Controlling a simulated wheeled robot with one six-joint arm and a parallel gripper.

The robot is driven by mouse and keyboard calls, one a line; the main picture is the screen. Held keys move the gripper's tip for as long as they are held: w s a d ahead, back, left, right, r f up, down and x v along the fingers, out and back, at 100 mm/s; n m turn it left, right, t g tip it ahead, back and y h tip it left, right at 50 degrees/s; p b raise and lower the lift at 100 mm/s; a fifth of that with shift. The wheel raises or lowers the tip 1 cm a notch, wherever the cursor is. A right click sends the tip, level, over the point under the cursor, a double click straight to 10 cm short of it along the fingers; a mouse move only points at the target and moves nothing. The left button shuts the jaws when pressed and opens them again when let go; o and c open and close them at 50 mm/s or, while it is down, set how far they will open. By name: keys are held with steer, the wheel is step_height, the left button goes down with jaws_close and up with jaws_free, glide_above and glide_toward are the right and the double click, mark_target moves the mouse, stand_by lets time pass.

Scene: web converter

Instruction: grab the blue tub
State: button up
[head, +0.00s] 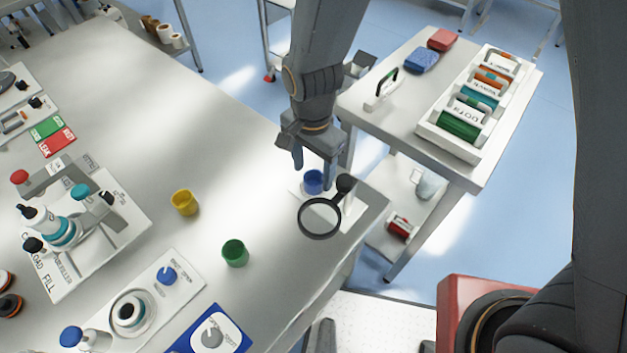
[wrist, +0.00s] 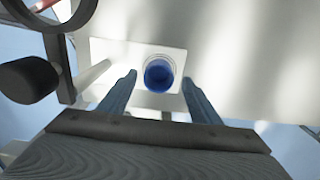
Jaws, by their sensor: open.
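The blue tub (head: 313,181) stands upright near the right corner of the large white table, on a white plate beside the magnifier. My gripper (head: 314,168) is above it, pointing down, with its fingers close to the tub in the head view. In the wrist view the tub (wrist: 158,74) appears round and open-topped, between and just beyond the fingertips. My gripper (wrist: 160,82) is open and empty there, with a gap on each side of the tub. The tub's back side is partly hidden by the gripper in the head view.
A magnifier (head: 320,219) on a dark-headed stand is close beside the tub. A yellow tub (head: 185,202) and a green tub (head: 235,253) stand to the left. A cart (head: 405,110) with a tray of rolls is at the right. The table between the tubs is clear.

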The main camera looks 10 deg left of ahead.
mark_target(314, 182)
steer(key=shift+d+f+p, duration=0.15)
steer(key=shift+f+p, duration=0.15)
steer(key=shift+f, duration=1.15)
steer(key=shift+c, duration=0.2)
steer(key=c, duration=1.2)
steer(key=shift+o, duration=0.2)
steer(key=shift+r, duration=0.1)
